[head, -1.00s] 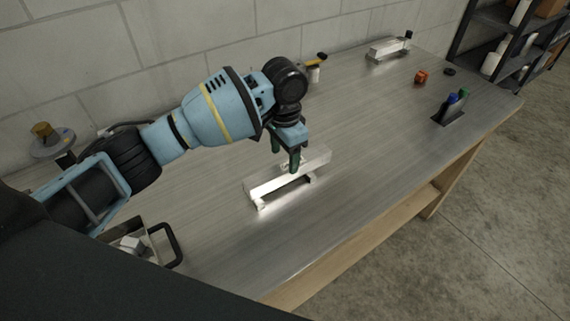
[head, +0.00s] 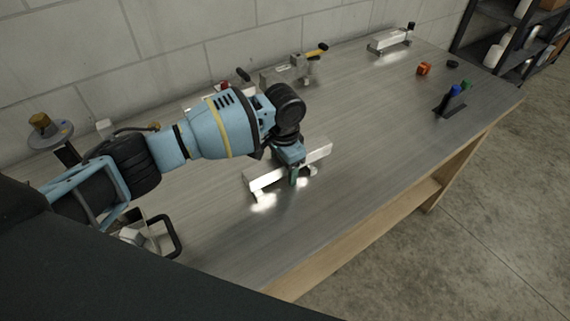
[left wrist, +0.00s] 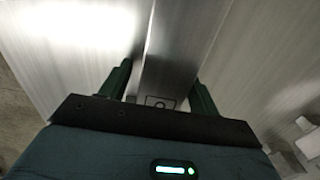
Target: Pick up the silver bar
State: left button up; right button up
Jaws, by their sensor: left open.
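The silver bar (head: 318,151) lies lengthwise near the middle of the metal workbench, slightly raised on small supports. My left gripper (head: 293,177) is over the middle of the bar, pointing down, and hides that part of it in the head view. In the left wrist view the bar (left wrist: 178,45) runs between the two dark green fingers of my open left gripper (left wrist: 161,74). A gap shows beside the bar at the fingers, so it does not look clamped. My right gripper is not in view.
A toggle clamp (head: 290,70) stands by the back wall behind my arm. Another silver piece (head: 388,41), an orange block (head: 424,69) and a marker holder (head: 449,105) are at the right. The bench front (head: 340,220) is clear.

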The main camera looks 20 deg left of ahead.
pick_arm(q)
jog(key=c, duration=1.3)
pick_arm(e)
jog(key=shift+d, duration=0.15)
pick_arm(q)
jog(key=shift+r, duration=0.85)
notch_tip(320, 180, up, 2)
jog(key=shift+r, duration=0.15)
jog(key=s+d, duration=0.3)
jog(key=s+d+p, duration=0.1)
jog(key=s+d, duration=0.1)
jog(key=s, duration=0.2)
jog(key=s+d+r, duration=0.1)
jog(key=s+d, duration=0.2)
jog(key=s, duration=0.1)
jog(key=shift+s+d+p, duration=0.25)
jog(key=shift+d+p, duration=0.1)
jog(key=shift+p, duration=0.05)
jog(key=shift+s+d, duration=0.45)
jog(key=shift+s, duration=0.2)
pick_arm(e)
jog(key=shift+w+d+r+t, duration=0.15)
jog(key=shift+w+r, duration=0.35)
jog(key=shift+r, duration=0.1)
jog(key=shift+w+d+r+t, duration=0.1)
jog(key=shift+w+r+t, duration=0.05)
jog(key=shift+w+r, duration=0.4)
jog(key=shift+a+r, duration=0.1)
